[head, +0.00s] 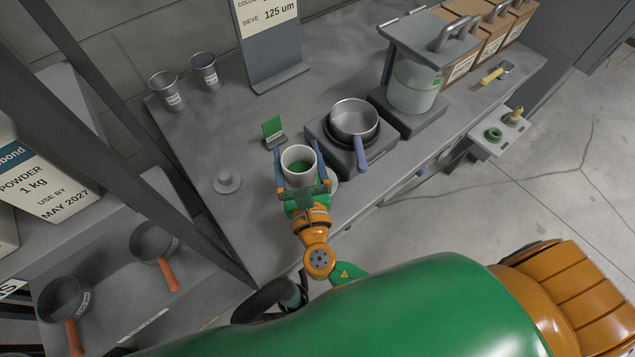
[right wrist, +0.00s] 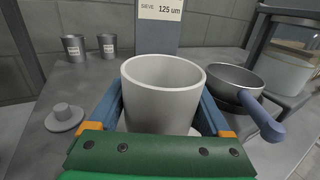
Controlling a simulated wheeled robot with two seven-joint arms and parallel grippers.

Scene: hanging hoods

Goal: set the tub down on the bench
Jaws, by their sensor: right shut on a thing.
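In the right wrist view the tub (right wrist: 162,100) fills the middle, a blue finger on each side. The grey bench (head: 240,118) lies below and around it. A pale disc (head: 332,185) shows partly beside and below the tub. I cannot tell whether the tub's base touches anything, as the gripper hides it. My left gripper is not in view.
A pan (head: 354,118) with a blue handle sits on a block right of the tub. A green card on a stand (head: 272,130) is just behind. A knobbed grey disc (head: 227,181) lies left. Two metal cups (head: 165,92) stand at back left. Bench between them is clear.

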